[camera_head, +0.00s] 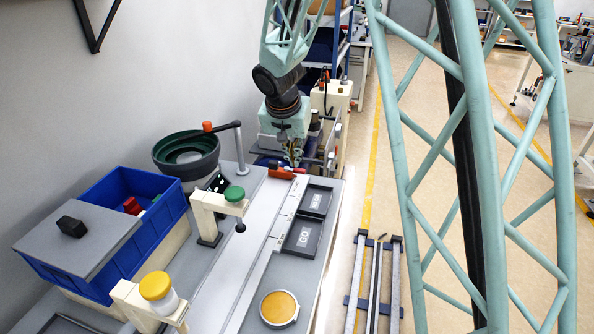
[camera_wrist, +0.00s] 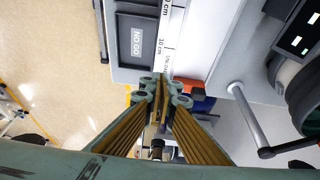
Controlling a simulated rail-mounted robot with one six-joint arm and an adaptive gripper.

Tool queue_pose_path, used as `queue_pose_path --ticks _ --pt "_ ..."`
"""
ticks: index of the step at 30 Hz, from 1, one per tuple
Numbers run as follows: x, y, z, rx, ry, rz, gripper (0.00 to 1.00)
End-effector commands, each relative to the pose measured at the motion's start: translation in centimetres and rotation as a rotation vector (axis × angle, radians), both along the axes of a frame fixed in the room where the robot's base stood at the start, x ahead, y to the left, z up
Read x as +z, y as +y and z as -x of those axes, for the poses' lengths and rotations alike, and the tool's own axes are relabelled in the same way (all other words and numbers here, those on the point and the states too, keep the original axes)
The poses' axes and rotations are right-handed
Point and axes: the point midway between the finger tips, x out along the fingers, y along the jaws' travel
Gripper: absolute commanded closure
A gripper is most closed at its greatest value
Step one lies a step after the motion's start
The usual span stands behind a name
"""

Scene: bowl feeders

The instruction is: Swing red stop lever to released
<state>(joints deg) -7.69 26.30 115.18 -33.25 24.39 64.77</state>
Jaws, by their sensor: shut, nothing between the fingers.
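The red stop lever (camera_head: 281,173) lies at the far end of the white rail in the head view, just below my gripper. In the wrist view a red-orange part of it (camera_wrist: 196,89) shows right beside the fingertips, on their right. My gripper (camera_head: 293,161) points down at the far end of the bench, its fingers shut and empty; its closed tips also show in the wrist view (camera_wrist: 161,86). The fingers partly hide the lever, so I cannot tell whether they touch it or its exact angle.
The white rail (camera_head: 240,262) runs along the bench beside two dark trays, GO (camera_head: 301,238) and NO GO (camera_head: 316,201). A green bowl feeder (camera_head: 186,153) and a post with a bent arm (camera_head: 239,150) stand left of my gripper. A blue bin (camera_head: 165,225) is nearer.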

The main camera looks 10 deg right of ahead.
Motion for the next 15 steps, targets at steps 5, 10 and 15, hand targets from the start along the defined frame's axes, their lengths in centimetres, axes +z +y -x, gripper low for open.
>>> queue_pose_path --ticks 5,10,15 --pt "-1.5 0.5 -1.1 -0.008 0.0 -0.005 1.0" --pt "-2.2 0.7 -1.6 -0.012 -0.002 -0.008 1.0" --pt "-2.3 0.8 -1.7 -0.013 -0.003 -0.009 1.0"
